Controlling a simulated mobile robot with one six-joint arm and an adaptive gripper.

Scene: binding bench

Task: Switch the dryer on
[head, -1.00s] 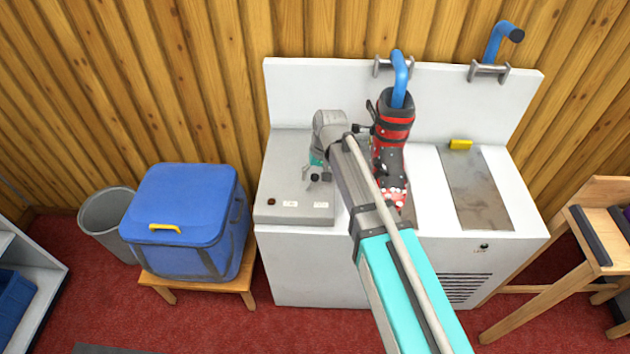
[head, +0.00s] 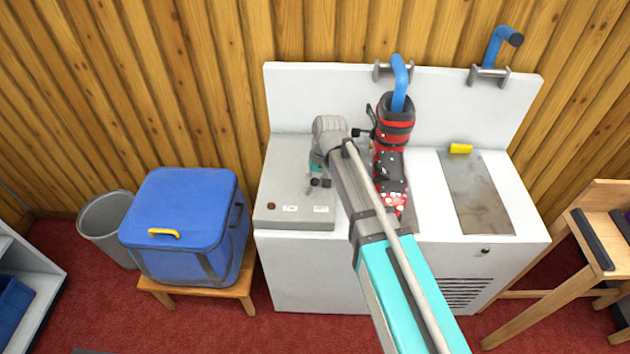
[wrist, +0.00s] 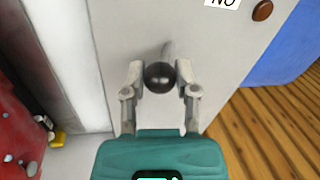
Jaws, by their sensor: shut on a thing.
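The dryer is a white cabinet (head: 310,275) with a tall back panel. A grey control box (head: 283,180) is on its left part, with two small white labels and a brown round lamp or button (head: 271,206) at its front. My gripper (head: 317,184) is over this box in the head view, partly hidden by my arm. In the wrist view my gripper (wrist: 160,78) is shut on a black ball knob (wrist: 160,76) at the end of a grey lever. The brown round part (wrist: 262,10) is beside a label that seems to read ON upside down.
A red and black boot (head: 393,135) stands close right of my wrist, below a blue pipe (head: 400,80). A yellow block (head: 461,148) lies farther right. A blue cooler box (head: 185,220) on a stool stands to the left.

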